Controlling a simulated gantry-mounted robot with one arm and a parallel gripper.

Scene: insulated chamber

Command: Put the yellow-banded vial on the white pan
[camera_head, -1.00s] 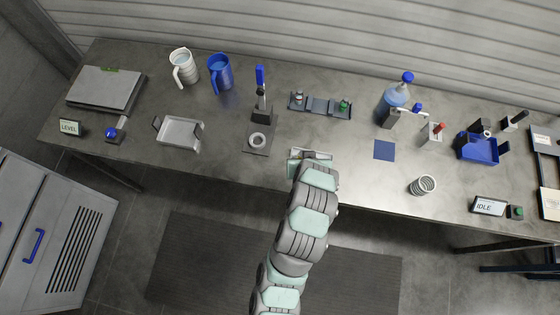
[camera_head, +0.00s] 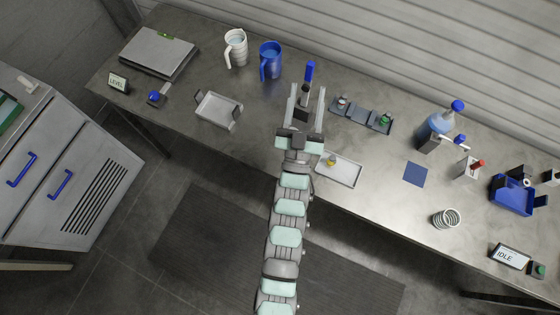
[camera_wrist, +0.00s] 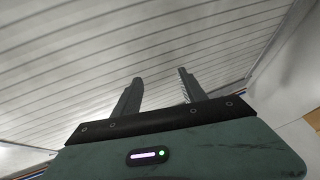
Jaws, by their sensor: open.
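A small vial with a yellow band (camera_head: 331,160) is at the left end of a shallow pale tray (camera_head: 345,177), just right of my wrist in the head view. A whitish pan with raised handles (camera_head: 217,109) sits on the bench to the left, and looks empty. My gripper (camera_head: 307,92) is open, its two fingers pointing toward the back wall, left of and beyond the vial. In the wrist view the open fingers (camera_wrist: 160,76) have nothing between them, only the ribbed wall behind. The wrist view shows neither vial nor pan.
A blue-handled stand (camera_head: 309,72) overlaps my fingers in the head view; their clearance is unclear. A dark rack (camera_head: 362,113) holds small vials, one green-topped. A white jug (camera_head: 236,48) and blue jug (camera_head: 270,60) stand behind the pan. A scale (camera_head: 158,52) is far left.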

